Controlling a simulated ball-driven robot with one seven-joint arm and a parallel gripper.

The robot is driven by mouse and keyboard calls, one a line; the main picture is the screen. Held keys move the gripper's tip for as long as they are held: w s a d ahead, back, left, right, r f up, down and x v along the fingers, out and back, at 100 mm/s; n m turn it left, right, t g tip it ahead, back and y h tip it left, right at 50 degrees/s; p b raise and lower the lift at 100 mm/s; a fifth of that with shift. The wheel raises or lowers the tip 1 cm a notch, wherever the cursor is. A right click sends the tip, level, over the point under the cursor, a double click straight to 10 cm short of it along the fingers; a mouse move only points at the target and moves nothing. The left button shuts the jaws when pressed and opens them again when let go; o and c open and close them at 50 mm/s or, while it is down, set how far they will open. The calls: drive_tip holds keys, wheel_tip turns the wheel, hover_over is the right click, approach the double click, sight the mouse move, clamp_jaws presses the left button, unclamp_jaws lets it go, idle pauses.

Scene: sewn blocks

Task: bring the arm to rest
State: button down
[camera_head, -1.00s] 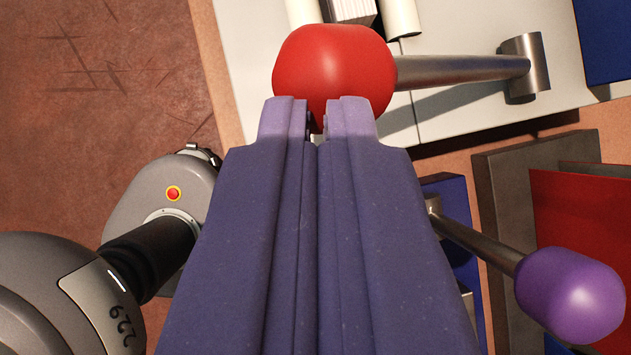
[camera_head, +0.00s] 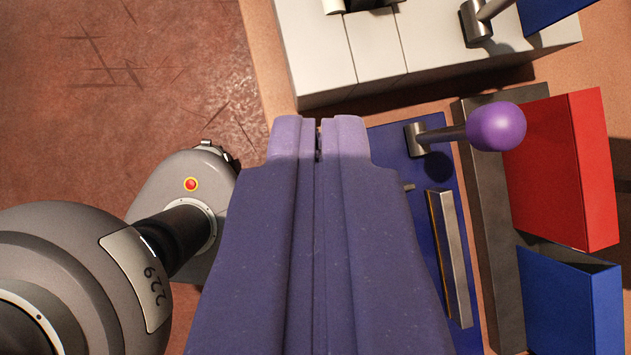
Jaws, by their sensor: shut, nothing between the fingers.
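My gripper (camera_head: 318,122) is purple and points up the picture from the bottom edge. Its two fingers are together with only a thin line between them, and nothing is held. The fingertips are over the brown surface, below the white block structure and left of the blue plate. Part of the blue plate is hidden behind the gripper.
A white block structure (camera_head: 372,45) stands at the top. On the right are a blue plate (camera_head: 392,138) with a purple knob (camera_head: 496,126) on a metal rod, a dark grey bar (camera_head: 492,255), a red block (camera_head: 560,170) and a blue bin (camera_head: 570,305).

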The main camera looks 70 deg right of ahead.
idle(0.3)
drive_tip(key=w+d+r+m+t+h, duration=0.1)
drive_tip(key=w+r+m+t+h, duration=0.15)
drive_tip(key=r, duration=0.75)
drive_tip(key=w+d+r+m+t+h, duration=0.1)
drive_tip(key=w+r+m+t+h, duration=0.2)
drive_tip(key=r, duration=0.7)
drive_tip(key=s+d+r+m+t, duration=0.1)
drive_tip(key=r+m+t, duration=0.1)
drive_tip(key=r, duration=0.4)
drive_tip(key=s+r+m+t, duration=0.1)
drive_tip(key=r+m+t, duration=0.1)
drive_tip(key=r, duration=0.5)
drive_tip(key=s+d+r+m+t+b, duration=0.1)
drive_tip(key=r+m+t, duration=0.1)
drive_tip(key=r+m, duration=0.2)
wheel_tip(320, 180, up, 2)
drive_tip(key=shift+s+d+r, duration=0.25)
drive_tip(key=shift+s+d, duration=0.05)
drive_tip(key=shift+s, duration=0.05)
drive_tip(key=shift+h, duration=0.25)
